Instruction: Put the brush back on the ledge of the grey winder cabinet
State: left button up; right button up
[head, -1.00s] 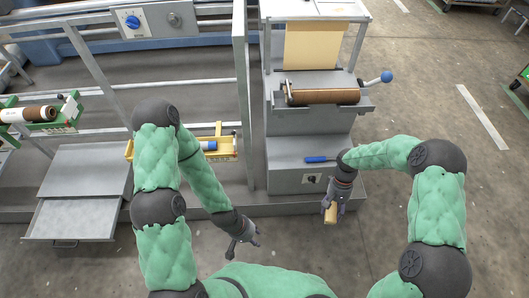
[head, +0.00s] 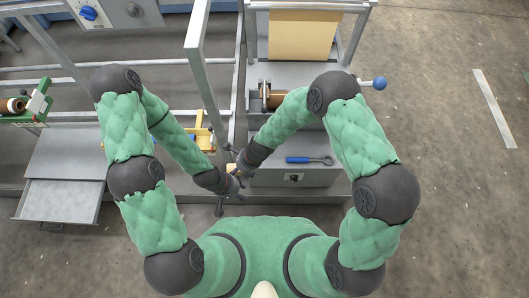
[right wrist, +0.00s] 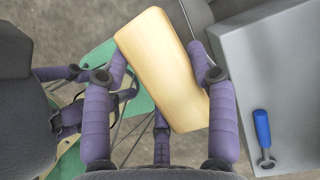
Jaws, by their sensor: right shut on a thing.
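The brush (head: 231,169) shows in the head view as a small pale wooden piece. In the right wrist view its wooden body (right wrist: 165,68) lies between the purple fingers of my right gripper (right wrist: 160,80), which is shut on it. My right gripper (head: 236,168) holds the brush in the air, left of the grey winder cabinet's ledge (head: 270,176). My left gripper (head: 229,198) is just below, close to the right one, with its fingers apart and empty. It also shows at the left of the right wrist view (right wrist: 68,98). Bristles are not visible.
A blue-handled tool (head: 309,160) lies on the ledge, with bare grey surface around it. A roller (head: 275,100) is partly hidden by my right arm. A grey upright post (head: 198,40) stands left of the cabinet.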

jog(key=shift+w+a+m, duration=0.15)
jog(key=shift+a+m, duration=0.05)
jog(key=shift+m, duration=0.2)
jog(key=w+d+f, duration=0.1)
jog(key=w+d, duration=0.1)
jog(key=w+d+f+b, duration=0.1)
jog(key=w+d+f, duration=0.2)
jog(key=w+d, duration=0.1)
jog(key=w, duration=0.1)
jog(key=shift+d+f, duration=0.35)
jog(key=shift+f, duration=0.05)
jog(key=b, duration=0.3)
send_over(265, 163)
jog(key=f, duration=0.4)
jog(key=shift+a+f, duration=0.3)
jog(key=shift+f, duration=0.1)
jog(key=f, duration=0.1)
jog(key=f+b, duration=0.1)
jog(key=f, duration=0.1)
jog(key=shift+w+d+f, duration=0.15)
jog(key=shift+w+d, duration=0.05)
jog(key=shift+f+b, duration=0.3)
jog(key=shift+b, duration=0.05)
jog(key=shift+s+f, duration=0.1)
jog(key=shift+f, duration=0.1)
